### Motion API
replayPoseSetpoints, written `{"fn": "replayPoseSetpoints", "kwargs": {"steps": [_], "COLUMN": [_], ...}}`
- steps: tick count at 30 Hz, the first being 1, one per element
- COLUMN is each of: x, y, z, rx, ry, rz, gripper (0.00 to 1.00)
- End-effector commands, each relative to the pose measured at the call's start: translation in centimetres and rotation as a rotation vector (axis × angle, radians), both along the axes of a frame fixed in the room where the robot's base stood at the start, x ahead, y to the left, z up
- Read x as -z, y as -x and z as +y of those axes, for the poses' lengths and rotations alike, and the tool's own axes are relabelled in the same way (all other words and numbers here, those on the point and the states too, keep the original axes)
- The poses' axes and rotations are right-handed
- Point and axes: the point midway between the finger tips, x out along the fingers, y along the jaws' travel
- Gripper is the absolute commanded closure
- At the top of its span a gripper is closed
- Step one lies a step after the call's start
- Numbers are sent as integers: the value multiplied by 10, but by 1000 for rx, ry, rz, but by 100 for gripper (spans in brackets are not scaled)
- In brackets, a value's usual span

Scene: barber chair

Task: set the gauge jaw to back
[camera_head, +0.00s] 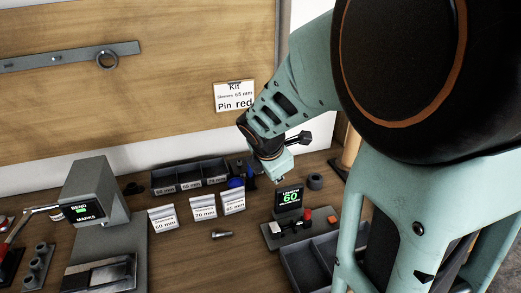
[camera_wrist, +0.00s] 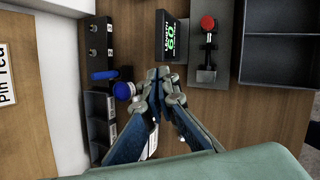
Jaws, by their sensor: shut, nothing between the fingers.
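The length gauge has a black display (camera_head: 289,197) reading "LENGTH 60" in green and a grey base plate (camera_head: 268,237). In the wrist view its display (camera_wrist: 172,37) is just beyond my fingertips, and the grey plate (camera_wrist: 206,74) is to its right. A red knob (camera_wrist: 208,22) sits on a dark fitting on that plate. I cannot tell for sure which part is the jaw or how it is set. My gripper (camera_wrist: 165,76) is shut and empty, above the bench near the display. In the head view its fingertips are not clear.
A grey divided tray (camera_head: 297,268) stands right of the gauge. Several labelled sleeve holders (camera_head: 203,207) and a dark bin (camera_head: 188,176) are to its left. A blue-topped item (camera_wrist: 122,90) is left of my fingers. A bend gauge (camera_head: 90,195) stands farther left.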

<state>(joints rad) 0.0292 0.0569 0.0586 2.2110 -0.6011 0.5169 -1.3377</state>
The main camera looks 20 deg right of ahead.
Motion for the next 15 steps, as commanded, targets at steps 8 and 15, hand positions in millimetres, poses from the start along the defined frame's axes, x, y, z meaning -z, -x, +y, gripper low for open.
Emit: {"fn": "replayPoseSetpoints", "kwargs": {"steps": [8,15], "x": [38,41], "y": [79,86], "z": [-5,-6], "rx": [-154,-170], "ry": [113,122], "rz": [290,315], "gripper": [100,100]}}
